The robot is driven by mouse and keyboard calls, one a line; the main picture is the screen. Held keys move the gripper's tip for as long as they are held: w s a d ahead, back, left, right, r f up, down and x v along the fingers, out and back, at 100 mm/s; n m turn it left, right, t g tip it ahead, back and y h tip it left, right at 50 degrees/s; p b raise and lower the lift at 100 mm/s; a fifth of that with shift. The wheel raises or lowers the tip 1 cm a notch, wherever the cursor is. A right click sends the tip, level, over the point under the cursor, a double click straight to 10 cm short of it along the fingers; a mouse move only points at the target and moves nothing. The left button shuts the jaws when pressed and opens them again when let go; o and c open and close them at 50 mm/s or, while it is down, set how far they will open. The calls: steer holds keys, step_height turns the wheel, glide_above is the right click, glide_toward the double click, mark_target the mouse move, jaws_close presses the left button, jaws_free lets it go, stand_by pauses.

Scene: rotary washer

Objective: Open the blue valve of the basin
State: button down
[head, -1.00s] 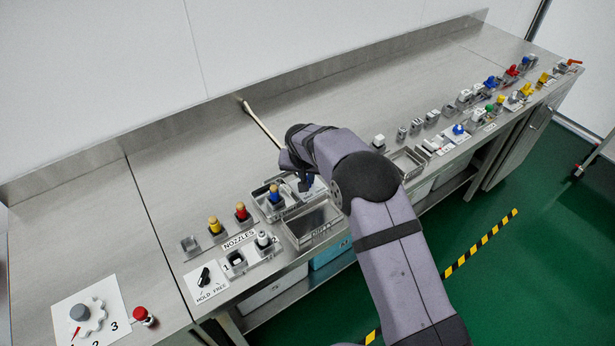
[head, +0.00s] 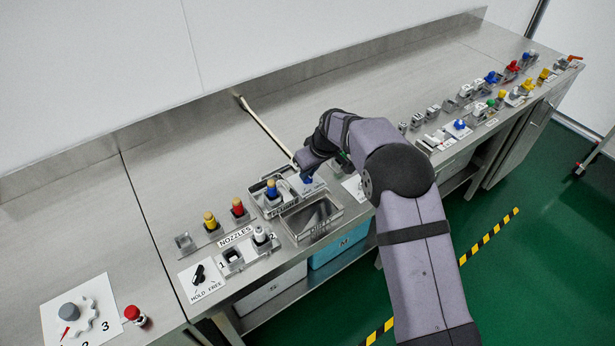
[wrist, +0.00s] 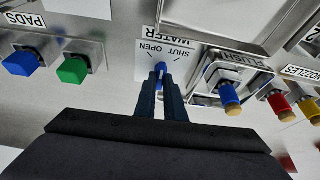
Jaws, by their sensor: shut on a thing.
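The blue valve (wrist: 160,66) sits on a white plate marked WATER, SHUT and OPEN (wrist: 179,68), which appears upside down in the wrist view. My gripper (wrist: 161,76) is shut on the valve's blue handle, one finger on each side. In the head view my gripper (head: 306,171) points down at the valve (head: 307,181), partly hidden by my wrist. The fingers cover much of the handle, so I cannot tell which mark it points to. The metal basin (head: 336,212) is just in front of the valve.
Left of the valve in the head view, a blue nozzle with a yellow top (head: 272,190) stands in the FLUSH holder (head: 259,202). Green (wrist: 73,70) and blue (wrist: 22,63) knobs by the PADS label are nearby. The counter behind is mostly clear, apart from a long rod (head: 266,127).

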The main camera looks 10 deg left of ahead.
steer(key=n, duration=0.1)
steer(key=n+g+b, duration=0.1)
steer(key=n+b, duration=0.1)
steer(key=shift+d+f+n+y, duration=0.15)
steer(key=shift+f+n+y, duration=0.15)
steer(key=shift+n, duration=0.1)
steer(key=shift+w+r+n+g, duration=0.1)
steer(key=shift+n+g, duration=0.8)
steer(key=shift+n, duration=0.9)
steer(key=c, duration=1.8)
jaws_free()
steer(key=shift+c, duration=0.2)
steer(key=shift+w+r, duration=0.1)
steer(key=shift+r, duration=0.05)
steer(key=shift+d+r+y, duration=0.2)
steer(key=shift+r+y, duration=0.1)
steer(key=shift+r, duration=0.15)
steer(key=b+v, duration=0.1)
steer(key=v, duration=0.5)
